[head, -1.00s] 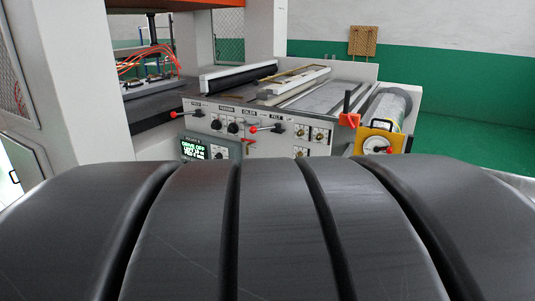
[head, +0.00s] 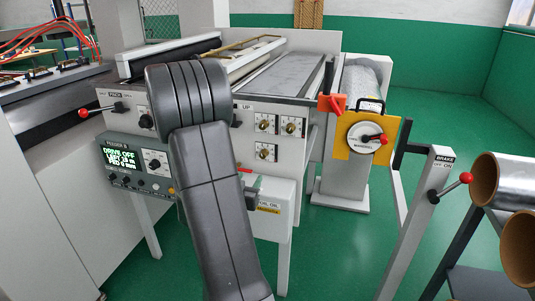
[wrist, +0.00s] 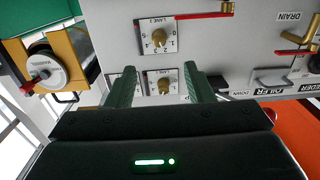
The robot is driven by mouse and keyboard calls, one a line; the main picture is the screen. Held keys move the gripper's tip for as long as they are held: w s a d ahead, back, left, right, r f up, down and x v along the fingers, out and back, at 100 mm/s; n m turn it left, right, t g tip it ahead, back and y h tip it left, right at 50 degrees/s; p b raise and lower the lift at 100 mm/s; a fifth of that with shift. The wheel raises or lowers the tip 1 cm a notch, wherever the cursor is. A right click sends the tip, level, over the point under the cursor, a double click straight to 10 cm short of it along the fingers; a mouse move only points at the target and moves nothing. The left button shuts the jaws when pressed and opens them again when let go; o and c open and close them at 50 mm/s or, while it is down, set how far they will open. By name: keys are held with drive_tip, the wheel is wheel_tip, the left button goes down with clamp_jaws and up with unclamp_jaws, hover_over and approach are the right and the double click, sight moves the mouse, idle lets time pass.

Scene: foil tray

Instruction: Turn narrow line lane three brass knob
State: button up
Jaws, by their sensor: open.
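In the wrist view, the panel looks upside down. A brass knob (wrist: 160,40) on a white numbered dial stands alone beyond my fingertips; its label reads LANE, the number unclear. A second brass knob (wrist: 163,86) shows between my fingers, and a third dial (wrist: 129,77) is partly hidden by the left finger. My gripper (wrist: 162,72) is open with nothing in it; contact with the panel cannot be told. In the head view, two brass knobs sit side by side (head: 264,125) (head: 290,128), with a lone knob (head: 266,152) below the left one. My arm hides my gripper there.
A yellow plate with a round dial (head: 366,138) stands right of the panel, beside a red lever (head: 335,103). A brake lever (head: 452,185) and metal rolls (head: 505,180) are at the right. A screen (head: 122,156) reads DRIVE OFF.

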sight(262, 157)
drive_tip(key=p+x, duration=0.1)
drive_tip(key=x, duration=1.2)
drive_tip(key=shift+w+d, duration=0.2)
drive_tip(key=shift+w, duration=0.1)
drive_tip(key=c, duration=1)
